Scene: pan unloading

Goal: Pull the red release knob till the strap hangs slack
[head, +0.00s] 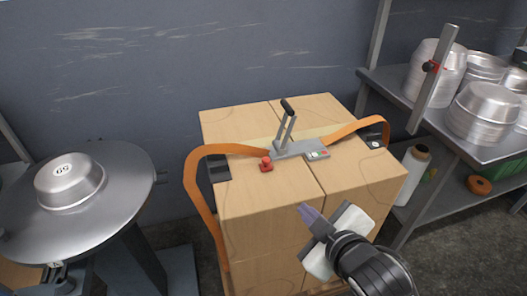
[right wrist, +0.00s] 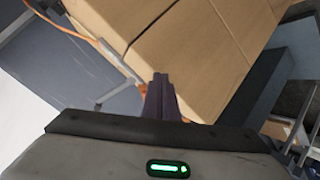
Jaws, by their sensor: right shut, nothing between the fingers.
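The red release knob (head: 266,164) sits on top of the cardboard boxes, at the front left of the grey ratchet (head: 300,149). The ratchet's black-tipped lever (head: 288,107) stands up, slightly tilted. The orange strap (head: 191,178) runs from the ratchet over both sides of the boxes. It bows out clear of the left edge and arches at the right. My right gripper (head: 307,213) is shut and empty in front of the boxes, apart from the knob. Its closed dark fingers show in the right wrist view (right wrist: 160,96). My left gripper is out of view.
Stacked cardboard boxes (head: 265,208) fill the middle. A shelf (head: 405,88) with stacked metal pans (head: 483,110) is at right. A white roll (head: 412,172) stands beside the boxes.

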